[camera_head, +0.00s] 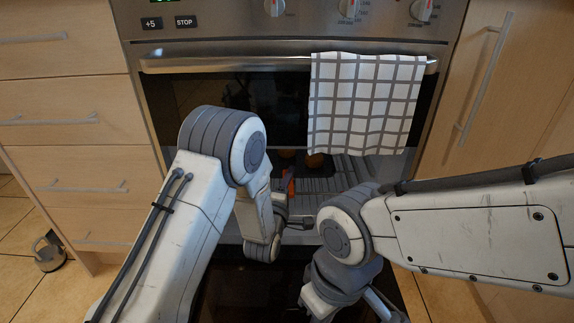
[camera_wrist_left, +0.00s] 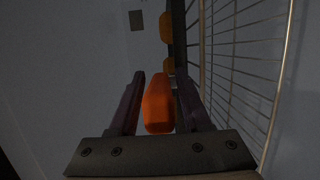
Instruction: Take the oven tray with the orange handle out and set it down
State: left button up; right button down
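An orange handle (camera_wrist_left: 158,104) lies between the two dark fingers of my left gripper (camera_wrist_left: 161,80) in the left wrist view. The fingers are open, with a narrow gap at each side of the handle. In the head view a small orange part (camera_head: 291,187) shows just past my left wrist, in the oven opening. Most of the left gripper there is hidden by my own arm links. The tray body is mostly hidden. My right arm reaches in from the right across the front of the oven; its gripper cannot be made out.
More orange pieces show deeper in the oven (camera_head: 315,160). A wire rack (camera_wrist_left: 245,60) runs along the right in the wrist view. A checked towel (camera_head: 364,104) hangs over the oven handle (camera_head: 230,63). Drawers (camera_head: 80,120) stand at left, and a mug-like object (camera_head: 49,252) on the floor.

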pick_arm(q)
grip_shut()
dwell(1.1)
jog(key=shift+r, duration=0.1)
